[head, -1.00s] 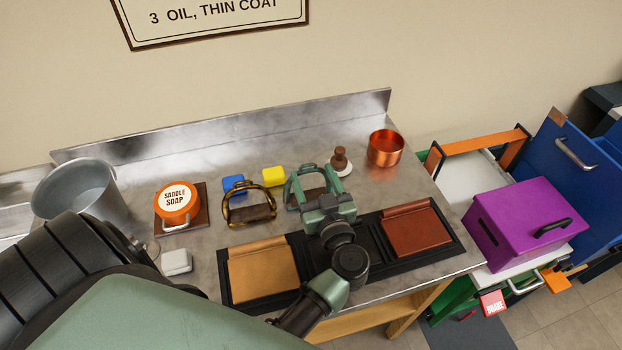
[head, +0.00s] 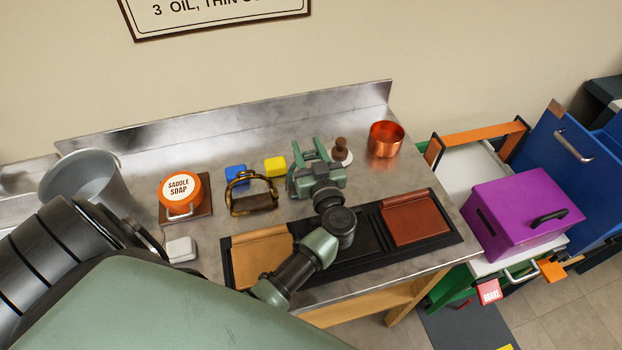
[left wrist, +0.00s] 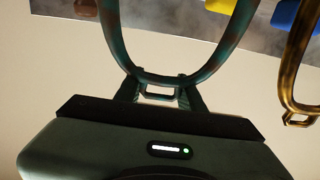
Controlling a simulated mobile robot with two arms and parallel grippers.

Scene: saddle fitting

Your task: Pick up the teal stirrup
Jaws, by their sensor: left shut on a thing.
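The teal stirrup (head: 294,181) is on the steel counter's middle, just right of the brass stirrup (head: 252,192). My left gripper (head: 310,165) is at it, coming from the front, and hides part of it. In the left wrist view my left gripper (left wrist: 158,93) is shut on the small loop at the end of the teal stirrup (left wrist: 222,47), whose curved sides spread upward out of frame. I cannot tell whether it is clear of the counter. The brass stirrup also shows at the right edge of that view (left wrist: 289,85). My right gripper is not in view.
Blue (head: 236,174) and yellow (head: 275,167) blocks and a wooden-handled brush (head: 340,150) are close behind. A copper pot (head: 386,140) stands right. A black tray (head: 455,238) with leather pads lies in front. Saddle soap (head: 181,188) and a bucket (head: 85,182) are left.

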